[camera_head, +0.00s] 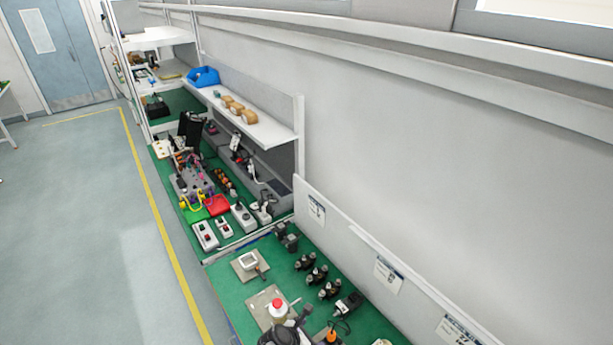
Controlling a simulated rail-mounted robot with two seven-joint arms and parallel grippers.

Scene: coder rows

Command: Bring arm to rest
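Neither of my grippers can be made out in the head view, and no arm of mine shows clearly. A dark object (285,336) at the bottom edge is cut off, and I cannot tell what it is. The near green-topped bench (232,289) and a farther green-topped bench (240,240) run along the grey wall.
The near bench bears a red-capped white item (278,309), a small white box on a plate (248,261) and several dark devices (316,275). The far bench is crowded below a shelf (268,128) with a blue bin (204,76). The floor (90,210) at left is clear.

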